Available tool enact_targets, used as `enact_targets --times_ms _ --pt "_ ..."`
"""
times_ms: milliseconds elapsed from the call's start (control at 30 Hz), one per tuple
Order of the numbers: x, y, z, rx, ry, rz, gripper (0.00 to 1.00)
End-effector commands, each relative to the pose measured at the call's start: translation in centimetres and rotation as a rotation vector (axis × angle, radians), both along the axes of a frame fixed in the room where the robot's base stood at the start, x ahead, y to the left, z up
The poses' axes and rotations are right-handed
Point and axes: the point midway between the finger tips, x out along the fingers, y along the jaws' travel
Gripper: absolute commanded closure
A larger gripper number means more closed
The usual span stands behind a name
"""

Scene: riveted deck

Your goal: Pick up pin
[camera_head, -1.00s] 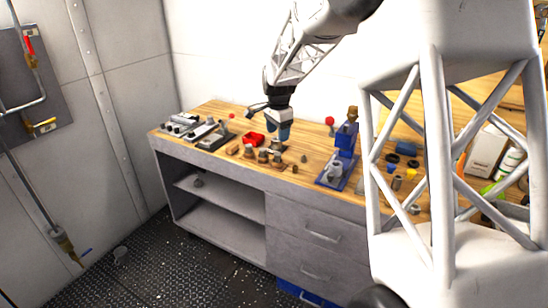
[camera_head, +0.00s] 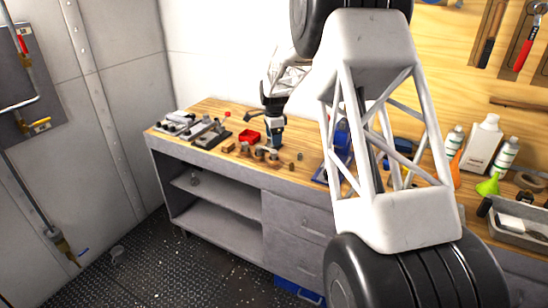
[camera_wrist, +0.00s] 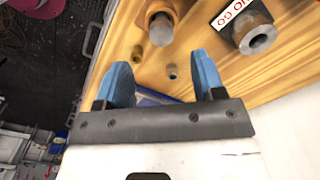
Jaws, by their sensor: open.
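My gripper (camera_wrist: 161,62) has blue fingers spread apart with nothing between them, pointing at the wooden bench top. In the head view my gripper (camera_head: 273,145) is low over the bench, close to several small brown parts (camera_head: 258,154). In the wrist view a grey round-ended cylinder (camera_wrist: 161,32) stands in a copper-brown block just beyond the fingertips; it may be the pin, but I cannot tell for sure.
A hollow grey cylinder (camera_wrist: 258,38) beside a red-and-white label is right of the block. A blue device (camera_head: 341,140) is partly hidden by my arm. Bottles (camera_head: 484,143) stand farther right.

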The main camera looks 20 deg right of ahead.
Motion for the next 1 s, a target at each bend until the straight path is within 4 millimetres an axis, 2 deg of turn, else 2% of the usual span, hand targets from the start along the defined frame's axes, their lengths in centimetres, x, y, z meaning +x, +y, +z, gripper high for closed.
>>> enact_targets --times_ms 367,767,1000 --pt "0.0 0.0 -2.4 0.000 0.002 0.001 0.37" --pt "0.0 0.0 -2.7 0.000 0.001 0.001 0.37" --pt "0.1 -0.1 -4.4 0.000 0.001 0.001 0.37"
